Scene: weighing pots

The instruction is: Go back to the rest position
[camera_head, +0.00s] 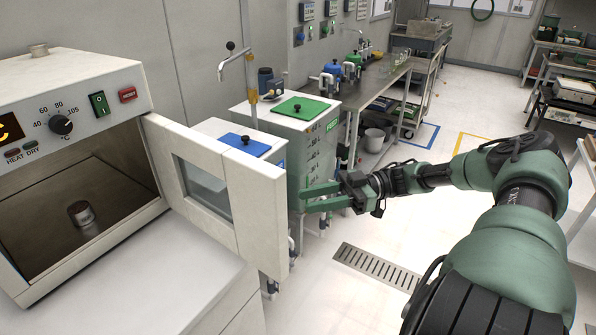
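My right arm comes in from the right. Its green gripper (307,200) points left, with a gap between its two fingers and nothing held. It is just to the right of the open oven door (255,200); whether it touches the door I cannot tell. The oven (85,75) stands at the left with its chamber open. A small metal pot (81,213) sits upright on the chamber floor. My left gripper is not in view.
A white counter (150,285) lies below the oven. Behind my gripper stand a cabinet with a green lid (302,108) and one with a blue lid (245,145). A bench (375,85) runs along the wall. The floor (430,205) in the middle is clear, with a drain grate (377,267).

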